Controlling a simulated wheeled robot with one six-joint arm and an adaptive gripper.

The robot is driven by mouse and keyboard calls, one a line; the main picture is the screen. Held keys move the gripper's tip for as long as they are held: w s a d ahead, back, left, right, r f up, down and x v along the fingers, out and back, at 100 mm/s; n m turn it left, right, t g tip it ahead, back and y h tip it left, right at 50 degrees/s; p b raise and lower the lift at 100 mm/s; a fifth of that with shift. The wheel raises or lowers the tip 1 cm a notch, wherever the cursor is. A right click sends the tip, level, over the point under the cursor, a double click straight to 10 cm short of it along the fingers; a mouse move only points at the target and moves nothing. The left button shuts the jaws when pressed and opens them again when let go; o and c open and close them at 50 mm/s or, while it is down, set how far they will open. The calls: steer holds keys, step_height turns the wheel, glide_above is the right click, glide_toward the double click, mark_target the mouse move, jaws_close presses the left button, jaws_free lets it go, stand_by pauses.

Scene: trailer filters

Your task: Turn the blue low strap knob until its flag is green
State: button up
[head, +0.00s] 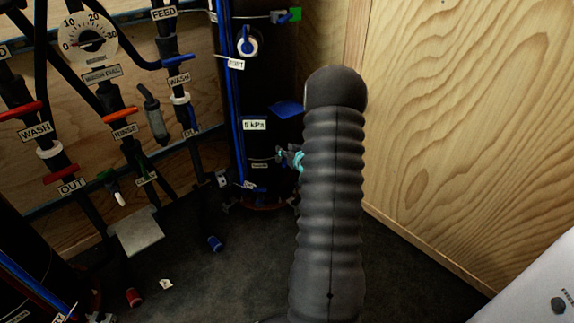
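The low strap (262,160) shows as a thin pale band on the tall dark cylinder (238,90), below the "5 kPa" label. I cannot make out its blue knob or flag clearly. The right end of the strap is behind my gripper and arm. My gripper (293,158) shows only in part, as dark and teal pieces at the cylinder's right side, beside the low strap. My ribbed dark arm hides the rest of it. I cannot tell whether it touches the knob or how wide its fingers are.
A higher strap has a blue knob (281,17) and a green flag (295,14). A blue plate (286,109) juts from the cylinder. Pipes and a gauge (88,42) stand left. A plywood wall (460,120) is at right. Small parts lie on the floor.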

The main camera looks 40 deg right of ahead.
steer(key=s+d+f+m+t+y, duration=0.1)
steer(key=s+d+f+t, duration=0.1)
steer(key=s+f, duration=0.35)
steer(key=s+d+f+m+t, duration=0.1)
steer(key=s+d+f, duration=0.1)
steer(key=f, duration=0.6)
steer(key=w+d, duration=0.1)
steer(key=w, duration=1.2)
steer(key=shift+w, duration=0.2)
steer(key=shift+f, duration=0.1)
jaws_close()
